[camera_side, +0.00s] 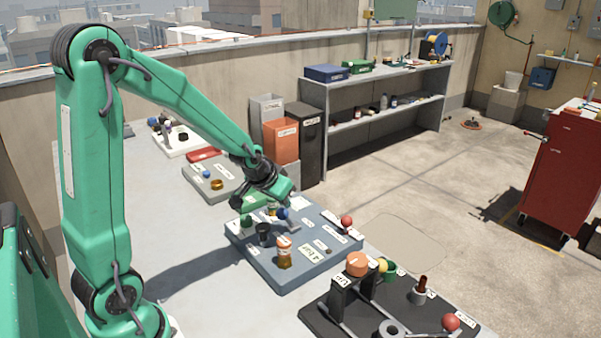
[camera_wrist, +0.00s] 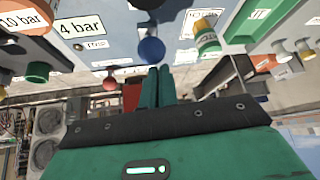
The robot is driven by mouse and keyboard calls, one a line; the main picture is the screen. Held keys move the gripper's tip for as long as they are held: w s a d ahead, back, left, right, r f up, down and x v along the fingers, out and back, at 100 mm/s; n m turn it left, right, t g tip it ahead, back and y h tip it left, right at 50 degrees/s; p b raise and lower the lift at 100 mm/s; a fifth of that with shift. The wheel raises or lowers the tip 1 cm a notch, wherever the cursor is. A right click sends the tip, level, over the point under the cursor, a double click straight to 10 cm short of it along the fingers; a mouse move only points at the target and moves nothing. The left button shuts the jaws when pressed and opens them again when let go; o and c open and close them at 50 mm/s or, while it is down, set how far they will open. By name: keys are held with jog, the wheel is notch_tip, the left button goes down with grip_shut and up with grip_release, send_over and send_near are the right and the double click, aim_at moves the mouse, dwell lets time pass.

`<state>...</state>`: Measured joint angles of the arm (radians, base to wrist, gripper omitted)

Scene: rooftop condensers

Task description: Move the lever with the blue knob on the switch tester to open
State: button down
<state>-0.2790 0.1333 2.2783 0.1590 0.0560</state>
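A blue knob (camera_side: 282,214) tops a short lever on the blue-grey board (camera_side: 258,262), which I take to be the switch tester. The lever's marked positions are too small to read in the side view. In the wrist view the blue knob (camera_wrist: 152,50) lies just beyond my fingertips, near a "4 bar" label. My gripper (camera_side: 287,196) is above the board, close to the knob. In the wrist view the two green fingers of my gripper (camera_wrist: 158,68) lie side by side, shut, with nothing seen between them. Whether they touch the knob I cannot tell.
The same board carries a green knob (camera_side: 246,220), a black cup (camera_side: 263,235), an orange jar (camera_side: 284,256) and a red knob (camera_side: 347,221). A dark board (camera_side: 318,318) with several fittings lies in front. Another grey board (camera_side: 200,187) lies behind, also with a blue knob (camera_side: 206,174).

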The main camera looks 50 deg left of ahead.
jog(key=shift+s+d+f, duration=0.1)
jog(key=shift+s+f, duration=0.4)
jog(key=shift+s, duration=0.15)
jog(key=w+a+r, duration=0.1)
jog(key=w+r, duration=0.3)
jog(key=s+r, duration=0.4)
jog(key=s, duration=0.4)
jog(key=shift+s+d+r, duration=0.3)
dwell(0.4)
dwell(0.4)
